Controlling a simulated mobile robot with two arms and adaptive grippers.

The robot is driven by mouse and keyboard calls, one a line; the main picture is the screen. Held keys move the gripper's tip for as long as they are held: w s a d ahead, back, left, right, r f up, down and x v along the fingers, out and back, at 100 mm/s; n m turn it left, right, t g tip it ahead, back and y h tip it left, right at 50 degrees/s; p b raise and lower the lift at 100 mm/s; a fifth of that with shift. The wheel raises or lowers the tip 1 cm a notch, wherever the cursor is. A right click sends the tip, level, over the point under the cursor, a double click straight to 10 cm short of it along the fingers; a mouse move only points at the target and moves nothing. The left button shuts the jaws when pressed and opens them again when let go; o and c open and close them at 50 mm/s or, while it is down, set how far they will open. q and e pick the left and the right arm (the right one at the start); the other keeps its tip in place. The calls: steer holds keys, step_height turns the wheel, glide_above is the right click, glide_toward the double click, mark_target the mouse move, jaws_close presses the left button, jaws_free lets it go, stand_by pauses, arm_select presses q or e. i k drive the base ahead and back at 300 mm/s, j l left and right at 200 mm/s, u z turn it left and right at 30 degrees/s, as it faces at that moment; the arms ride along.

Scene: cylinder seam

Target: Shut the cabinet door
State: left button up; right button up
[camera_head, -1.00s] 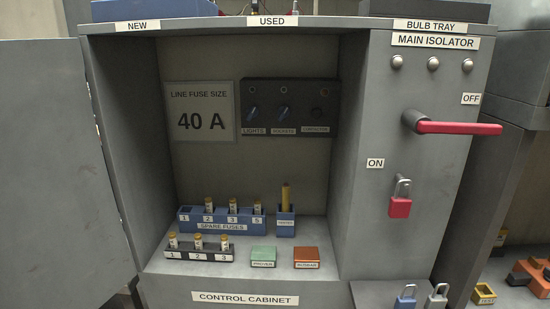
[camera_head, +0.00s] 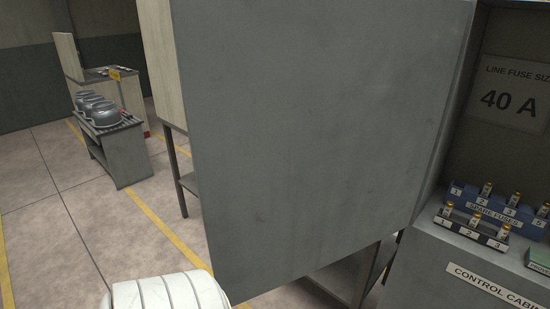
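The cabinet door (camera_head: 320,130) is a large plain grey panel filling the middle of the head view. It stands open, swung out to the left of the control cabinet (camera_head: 432,268). The cabinet's interior shows at the right edge, with the 40 A sign (camera_head: 510,100), the blue spare fuses rack (camera_head: 490,207) and a dark numbered fuse block (camera_head: 470,232) in front of it. A white ribbed rounded part, likely of my own arm, shows at the bottom, close to the door's lower left corner. Neither gripper is in view.
A low cart (camera_head: 125,150) with several grey rounded housings (camera_head: 98,108) stands on the floor at the left. A pale cabinet or bench stands behind the door. Tiled floor with yellow lines (camera_head: 150,215) is clear at the lower left.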

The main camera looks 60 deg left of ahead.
mark_target(313, 126)
steer(key=k+j, duration=0.15)
steer(key=j, duration=0.2)
steer(key=k+j+z, duration=0.15)
steer(key=j, duration=0.25)
steer(key=k+j, duration=0.15)
steer(key=j, duration=0.2)
steer(key=k+j+z, duration=0.15)
steer(key=j, duration=0.2)
steer(key=i+j, duration=0.1)
steer(key=j, duration=0.5)
steer(key=i+j+z, duration=0.1)
steer(key=j, duration=0.55)
